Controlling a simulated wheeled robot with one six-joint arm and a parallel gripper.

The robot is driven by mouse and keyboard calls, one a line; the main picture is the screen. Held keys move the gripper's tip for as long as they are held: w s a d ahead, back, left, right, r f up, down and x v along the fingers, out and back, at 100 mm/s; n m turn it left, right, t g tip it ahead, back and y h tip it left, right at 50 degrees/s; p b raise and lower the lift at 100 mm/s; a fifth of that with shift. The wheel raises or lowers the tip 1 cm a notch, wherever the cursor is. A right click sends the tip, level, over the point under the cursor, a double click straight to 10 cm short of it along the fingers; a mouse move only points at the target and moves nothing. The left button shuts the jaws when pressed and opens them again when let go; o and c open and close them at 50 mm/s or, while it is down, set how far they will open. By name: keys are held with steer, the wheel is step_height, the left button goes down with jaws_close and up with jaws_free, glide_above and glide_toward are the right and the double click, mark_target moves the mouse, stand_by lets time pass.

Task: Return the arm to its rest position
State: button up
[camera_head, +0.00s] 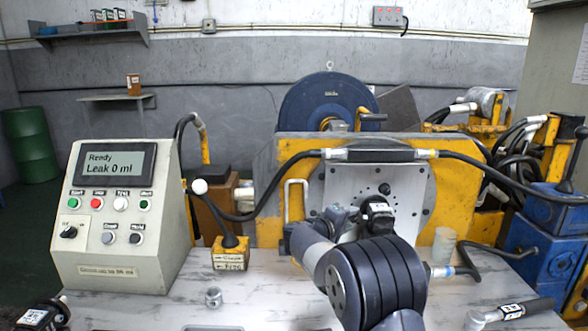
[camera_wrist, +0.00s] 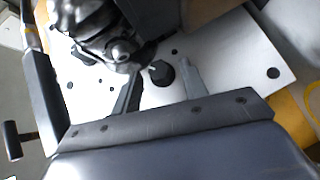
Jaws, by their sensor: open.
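My gripper (camera_wrist: 160,78) shows in the wrist view with its two grey fingers spread apart and nothing held between them. Beyond the fingers is a pale metal plate (camera_wrist: 225,62) with several dark holes, one of them between the fingertips. A dark metal fitting (camera_wrist: 110,40) lies to the upper left of the fingers; whether they touch it I cannot tell. In the head view my arm reaches up over the bench to the pale plate (camera_head: 400,190) on the yellow block. The wrist and arm hide the fingertips and part of the plate there.
A control box (camera_head: 120,215) reading "Ready, Leak 0 ml" stands at the left of the bench. A lever (camera_head: 230,255) with a yellow base and a small metal nut-like part (camera_head: 213,297) are nearby. Black hose (camera_head: 490,165) crosses the yellow block (camera_head: 460,190). A clear cup (camera_head: 444,246) stands right.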

steer(key=shift+r+m+g+y+p, duration=0.3)
steer(key=shift+r+m+y+p, duration=0.15)
steer(key=shift+p, duration=0.8)
steer(key=s+a+f+y, duration=0.2)
steer(key=s+a, duration=0.5)
steer(key=a, duration=0.2)
steer(key=shift+a+b, duration=0.25)
steer(key=shift+b, duration=0.1)
steer(key=shift+s+d+r+n+y, duration=0.1)
steer(key=shift+s+n+y, duration=0.05)
steer(key=shift+n+y, duration=0.1)
